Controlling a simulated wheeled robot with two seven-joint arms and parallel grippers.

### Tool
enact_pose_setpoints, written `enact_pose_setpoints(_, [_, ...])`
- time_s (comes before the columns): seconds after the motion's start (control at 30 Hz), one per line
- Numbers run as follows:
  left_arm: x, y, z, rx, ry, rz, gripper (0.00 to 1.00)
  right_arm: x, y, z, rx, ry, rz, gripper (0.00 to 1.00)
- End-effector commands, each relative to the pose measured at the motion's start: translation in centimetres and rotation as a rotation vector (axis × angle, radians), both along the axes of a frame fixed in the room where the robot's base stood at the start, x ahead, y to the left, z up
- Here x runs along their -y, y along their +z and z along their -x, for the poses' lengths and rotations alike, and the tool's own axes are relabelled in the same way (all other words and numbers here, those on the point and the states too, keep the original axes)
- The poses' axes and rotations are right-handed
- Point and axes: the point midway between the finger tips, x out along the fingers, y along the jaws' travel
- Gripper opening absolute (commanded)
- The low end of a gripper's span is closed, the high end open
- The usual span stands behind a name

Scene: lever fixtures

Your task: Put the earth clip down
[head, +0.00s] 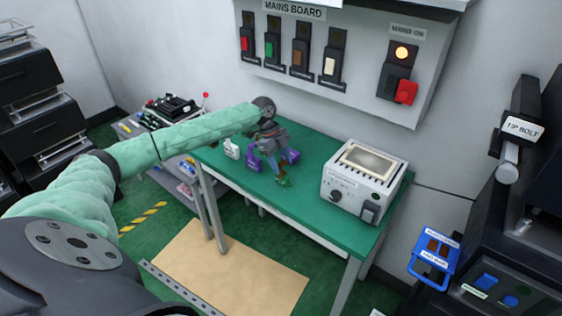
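My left arm reaches in from the left over the green-topped bench (318,222). Its gripper (280,176) points down above the bench top, with its fingertips close together. A small green piece, which I take for the earth clip (284,183), shows at the fingertips, and the gripper looks shut on it. The clip is just above or touching the bench top; I cannot tell which. The fingers hide part of it. My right gripper is not in view.
A white instrument box (360,184) stands at the bench's right end. The mains board (330,60) hangs on the wall behind. Bench top between gripper and box is clear.

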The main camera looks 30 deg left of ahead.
Motion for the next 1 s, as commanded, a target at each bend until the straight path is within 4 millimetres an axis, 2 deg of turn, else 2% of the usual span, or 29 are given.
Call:
enact_pose_setpoints(0.27, [0.0, 0.2, 0.0, 0.000, 0.000, 0.000, 0.51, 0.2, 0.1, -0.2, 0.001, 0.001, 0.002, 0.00])
enact_pose_setpoints(0.4, [-0.4, 0.9, -0.1, 0.001, 0.000, -0.002, 0.51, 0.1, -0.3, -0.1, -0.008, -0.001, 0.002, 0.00])
enact_pose_setpoints(0.43, [-0.6, 1.2, -0.1, 0.002, 0.001, -0.002, 0.51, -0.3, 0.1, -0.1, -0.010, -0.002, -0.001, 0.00])
enact_pose_setpoints(0.5, [-0.9, 2.1, -0.2, 0.004, 0.002, -0.001, 0.51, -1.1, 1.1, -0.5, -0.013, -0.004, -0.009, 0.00])
enact_pose_setpoints(0.9, [-3.6, 8.8, -0.3, 0.002, 0.000, 0.000, 0.51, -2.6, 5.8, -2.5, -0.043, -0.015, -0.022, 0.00])
enact_pose_setpoints(1.0, [-4.1, 9.9, -0.3, 0.001, 0.000, -0.001, 0.51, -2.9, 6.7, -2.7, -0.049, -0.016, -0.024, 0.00])
